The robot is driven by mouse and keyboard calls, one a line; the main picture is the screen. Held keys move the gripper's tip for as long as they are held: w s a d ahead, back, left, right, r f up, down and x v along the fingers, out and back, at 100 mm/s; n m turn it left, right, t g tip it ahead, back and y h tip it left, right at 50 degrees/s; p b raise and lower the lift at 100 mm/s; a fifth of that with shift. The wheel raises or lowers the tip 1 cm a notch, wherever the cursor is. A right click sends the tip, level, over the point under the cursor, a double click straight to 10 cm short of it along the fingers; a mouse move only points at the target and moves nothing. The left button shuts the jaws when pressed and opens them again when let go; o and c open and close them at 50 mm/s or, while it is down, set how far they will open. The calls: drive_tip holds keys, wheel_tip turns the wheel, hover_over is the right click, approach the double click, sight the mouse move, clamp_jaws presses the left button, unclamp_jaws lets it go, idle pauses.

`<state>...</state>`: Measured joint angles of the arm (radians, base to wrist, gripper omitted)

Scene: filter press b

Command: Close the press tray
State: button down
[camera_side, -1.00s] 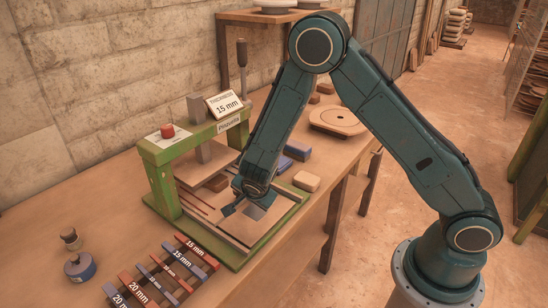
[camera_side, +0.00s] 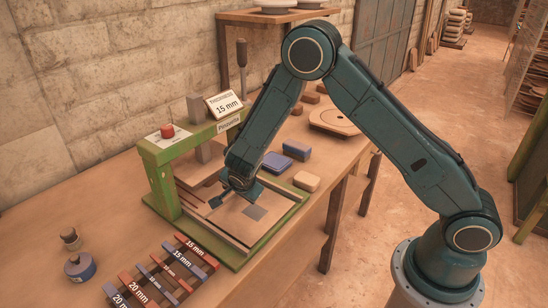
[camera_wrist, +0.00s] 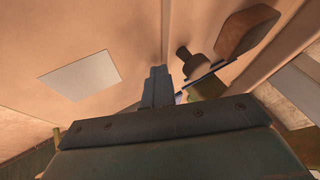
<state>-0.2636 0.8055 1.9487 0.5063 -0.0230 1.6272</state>
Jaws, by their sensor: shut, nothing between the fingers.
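The green press (camera_side: 160,160) stands on the bench with a sign reading 15 mm on top. Its flat wooden press tray (camera_side: 228,226) sticks out toward the front of the green base and bears a grey square plate (camera_side: 255,212). The plate also shows in the wrist view (camera_wrist: 80,75). My gripper (camera_side: 216,202) is low over the tray, on the press side of the plate. Its fingers (camera_wrist: 158,85) are together and empty. I cannot tell whether the fingertips touch the tray. My arm hides part of the press opening.
A red button (camera_side: 167,131) is on top of the press. Blue blocks (camera_side: 296,150) and a tan block (camera_side: 306,181) lie to the right. Labelled gauge bars (camera_side: 160,270) and a small blue-grey pot (camera_side: 80,267) lie at the front left.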

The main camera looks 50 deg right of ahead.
drive_tip(key=shift+s, duration=0.3)
drive_tip(key=s, duration=0.3)
drive_tip(key=shift+s+a+r, duration=0.2)
drive_tip(key=shift+s+r, duration=0.1)
drive_tip(key=v, duration=0.9)
drive_tip(key=shift+r, duration=0.15)
drive_tip(key=shift+s, duration=0.15)
drive_tip(key=s+d+r+n+y, duration=0.35)
drive_tip(key=s+r+n, duration=0.35)
drive_tip(key=s+r, duration=0.6)
drive_tip(key=s+r+n+y, duration=0.1)
drive_tip(key=s+r+n, duration=0.6)
drive_tip(key=s+n, duration=0.2)
drive_tip(key=s+d, duration=0.1)
drive_tip(key=s, duration=0.1)
drive_tip(key=shift+s+n, duration=0.4)
drive_tip(key=shift+r, duration=0.1)
